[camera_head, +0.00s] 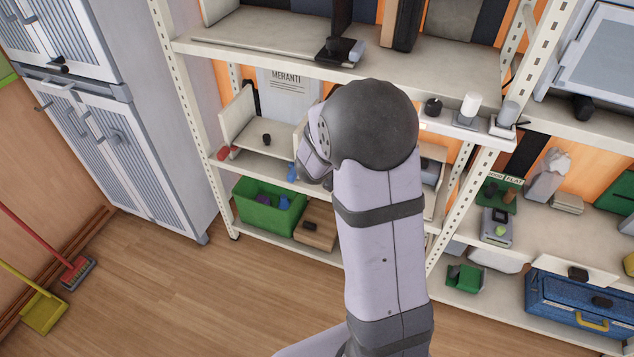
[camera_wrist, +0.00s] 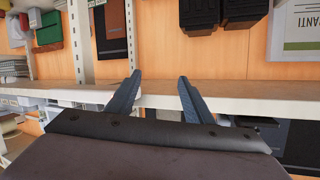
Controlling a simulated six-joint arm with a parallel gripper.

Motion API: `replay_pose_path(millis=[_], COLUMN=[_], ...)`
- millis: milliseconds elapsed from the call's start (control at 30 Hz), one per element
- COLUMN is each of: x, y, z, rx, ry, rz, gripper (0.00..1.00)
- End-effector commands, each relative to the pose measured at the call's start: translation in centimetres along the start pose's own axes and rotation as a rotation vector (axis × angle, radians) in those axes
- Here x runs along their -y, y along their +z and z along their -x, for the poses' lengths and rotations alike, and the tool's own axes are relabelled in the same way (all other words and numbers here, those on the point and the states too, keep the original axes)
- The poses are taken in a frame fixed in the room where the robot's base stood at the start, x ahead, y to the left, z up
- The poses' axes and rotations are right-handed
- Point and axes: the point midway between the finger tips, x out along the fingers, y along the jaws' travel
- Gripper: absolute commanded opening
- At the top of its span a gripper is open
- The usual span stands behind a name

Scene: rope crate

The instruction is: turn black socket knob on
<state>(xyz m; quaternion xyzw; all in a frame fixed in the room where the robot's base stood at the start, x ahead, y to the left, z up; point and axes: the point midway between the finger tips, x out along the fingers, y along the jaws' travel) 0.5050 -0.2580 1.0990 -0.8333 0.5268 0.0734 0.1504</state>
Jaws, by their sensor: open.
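My gripper (camera_wrist: 160,76) is open and empty in the wrist view, with both blue-grey fingers in front of a pale shelf edge. In the head view my arm hides its fingers. A small round black knob (camera_head: 433,107) stands on the middle shelf, just right of my arm. Another black knob-like piece (camera_head: 583,107) is on the right rack. I cannot tell which of them is the socket knob, or whether it is on. No black socket knob can be made out in the wrist view.
The shelf rack (camera_head: 270,62) spans the back. A green crate (camera_head: 262,220) is low on the left. A grey cabinet (camera_head: 165,130) stands at left. The floor in front is clear.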

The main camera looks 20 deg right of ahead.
Motion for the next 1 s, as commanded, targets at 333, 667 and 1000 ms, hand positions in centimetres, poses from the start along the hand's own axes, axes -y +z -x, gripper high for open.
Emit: replay_pose_path(millis=[333, 667, 1000], x=[3.2, 5.1, 5.6], y=[5.3, 10.4, 15.2], z=[0.9, 3.0, 6.2], rx=[0.201, 0.399, 0.595], ry=[-0.145, -0.257, -0.343], rz=[0.011, 0.052, 0.120], gripper=[0.47, 0.47, 0.47])
